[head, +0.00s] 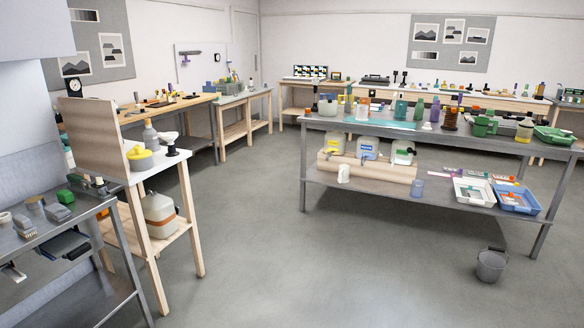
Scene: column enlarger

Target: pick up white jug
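A small white vessel that looks like a jug (343,173) stands on the lower shelf of the metal table (440,202), at the shelf's left front. It is in front of a pale wooden block or rack (385,177). It is too small to make out its handle or spout clearly. Neither of my grippers is in view.
White (473,192) and blue (516,198) trays lie at the shelf's right. A grey bucket (491,265) stands on the floor at right. The middle floor (290,250) is clear. A wooden stand (152,235) is at left.

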